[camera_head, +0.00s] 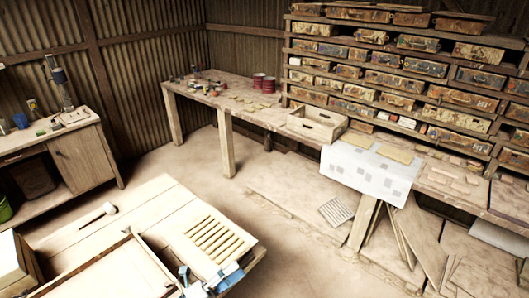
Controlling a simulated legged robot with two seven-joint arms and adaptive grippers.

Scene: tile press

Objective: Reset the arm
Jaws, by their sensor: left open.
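My left gripper (208,280) shows at the bottom edge of the head view as dark, blue and pale parts, only partly in the picture. It is open, beside the front edge of a slatted tile panel (213,240) on the near wooden table; I see nothing held in it. Whether it touches the panel I cannot tell. My right gripper is not in view.
A long workbench (240,107) along the back holds red cans (263,82), an open wooden box (316,124) and a white cloth (362,170). Drawer shelves (400,75) stand behind. Open floor (195,165) lies between.

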